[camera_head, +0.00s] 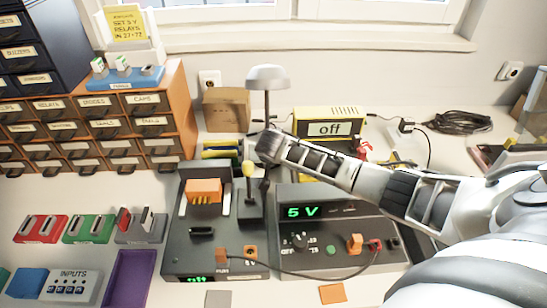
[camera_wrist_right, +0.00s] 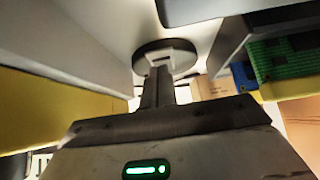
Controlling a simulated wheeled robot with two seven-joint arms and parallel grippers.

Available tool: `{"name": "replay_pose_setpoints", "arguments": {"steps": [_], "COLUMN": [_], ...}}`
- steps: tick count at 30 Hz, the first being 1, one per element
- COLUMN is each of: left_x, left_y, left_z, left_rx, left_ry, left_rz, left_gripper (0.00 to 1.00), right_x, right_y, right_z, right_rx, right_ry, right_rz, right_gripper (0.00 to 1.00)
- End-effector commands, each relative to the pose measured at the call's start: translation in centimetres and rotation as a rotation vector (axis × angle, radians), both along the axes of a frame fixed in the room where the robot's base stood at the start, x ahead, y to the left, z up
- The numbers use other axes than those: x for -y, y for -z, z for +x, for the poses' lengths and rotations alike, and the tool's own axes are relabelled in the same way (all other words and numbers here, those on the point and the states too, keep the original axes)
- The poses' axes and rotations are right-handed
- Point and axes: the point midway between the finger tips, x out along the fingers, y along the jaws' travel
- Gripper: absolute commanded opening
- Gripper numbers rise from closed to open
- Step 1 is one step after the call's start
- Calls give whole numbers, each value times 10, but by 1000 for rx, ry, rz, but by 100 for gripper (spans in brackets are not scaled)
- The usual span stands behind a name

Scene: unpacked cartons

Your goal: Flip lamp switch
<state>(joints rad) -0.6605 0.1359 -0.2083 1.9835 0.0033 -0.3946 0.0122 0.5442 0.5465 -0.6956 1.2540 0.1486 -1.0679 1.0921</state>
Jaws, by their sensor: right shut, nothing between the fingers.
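A lamp with a pale grey domed shade (camera_head: 267,77) and a thin dark stem stands behind the devices in the head view. Its lower part is hidden behind my right gripper (camera_head: 268,146), which comes in from the right and overlaps the stem. In the wrist view my right gripper's fingers (camera_wrist_right: 160,85) are together and empty, pointing at a dark round disc (camera_wrist_right: 166,58) with a small pale piece on it. I cannot tell whether the fingers touch it. A yellow box with a sign reading "off" (camera_head: 330,129) stands behind my right arm. My left gripper is out of view.
A black device with a yellow-knobbed lever (camera_head: 248,170) and a power supply reading "5 V" (camera_head: 302,212) stand below my arm. A cardboard box (camera_head: 226,110) is left of the lamp. Drawer cabinets (camera_head: 105,115) fill the left. Cables (camera_head: 460,122) lie at the back right.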

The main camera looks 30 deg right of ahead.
Motion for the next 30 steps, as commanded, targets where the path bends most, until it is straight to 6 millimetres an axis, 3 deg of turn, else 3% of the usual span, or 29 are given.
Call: {"name": "replay_pose_setpoints", "arguments": {"steps": [16, 27, 30], "left_x": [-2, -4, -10], "left_y": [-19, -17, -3], "left_z": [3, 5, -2], "left_rx": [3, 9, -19], "left_ry": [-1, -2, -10], "left_rz": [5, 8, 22], "left_gripper": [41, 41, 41], "right_x": [0, 0, -4], "right_y": [-16, -16, -28], "right_z": [-1, -1, 1], "right_rx": [0, 0, 3], "right_ry": [1, 1, -5], "right_rz": [1, 1, 2], "right_gripper": [0, 0, 0]}}
